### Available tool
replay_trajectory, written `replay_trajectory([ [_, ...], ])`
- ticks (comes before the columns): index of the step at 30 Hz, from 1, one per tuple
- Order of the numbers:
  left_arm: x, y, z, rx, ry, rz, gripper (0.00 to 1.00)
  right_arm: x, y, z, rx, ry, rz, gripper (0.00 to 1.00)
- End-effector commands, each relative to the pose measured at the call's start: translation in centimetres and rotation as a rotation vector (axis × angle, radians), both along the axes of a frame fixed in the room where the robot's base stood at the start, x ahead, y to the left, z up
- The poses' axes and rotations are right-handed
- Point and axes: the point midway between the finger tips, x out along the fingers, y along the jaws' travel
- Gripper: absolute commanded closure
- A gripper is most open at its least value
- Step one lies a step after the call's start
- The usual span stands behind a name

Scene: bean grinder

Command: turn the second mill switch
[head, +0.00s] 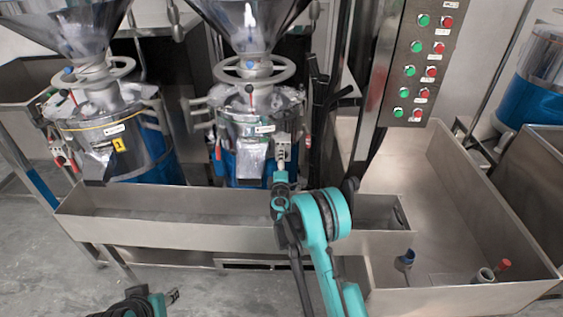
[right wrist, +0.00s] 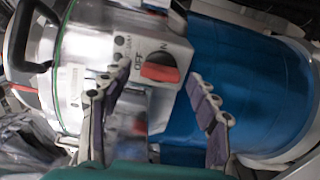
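The second mill (head: 258,125) is the silver and blue grinder at upper centre in the head view. My left gripper (head: 174,296) is low over the floor, away from the mills.
The first mill (head: 115,140), with a yellow label, stands at left. A metal trough (head: 170,229) runs in front of both mills. A panel (head: 420,60) of green and red buttons stands at right, above a wide metal tray (head: 455,225).

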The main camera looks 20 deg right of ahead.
Motion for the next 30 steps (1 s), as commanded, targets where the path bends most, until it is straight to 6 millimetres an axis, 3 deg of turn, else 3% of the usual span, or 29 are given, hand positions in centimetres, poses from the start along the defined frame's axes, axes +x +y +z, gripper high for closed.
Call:
replay_trajectory([
  [8, 0.0, 0.0, 0.0, 0.0, 0.0, 0.0, 0.6, -0.9, 0.3, 0.0, 0.001, 0.0, 0.0, 0.4],
  [21, 0.0, 0.0, 0.0, 0.0, 0.0, 0.0, 0.6, -9.4, 2.7, 0.0, 0.0, 0.0, 0.001, 0.4],
  [30, 0.0, 0.0, 0.0, 0.0, 0.0, 0.0, 0.6, -11.5, 3.3, 0.0, 0.0, 0.001, 0.0, 0.4],
])
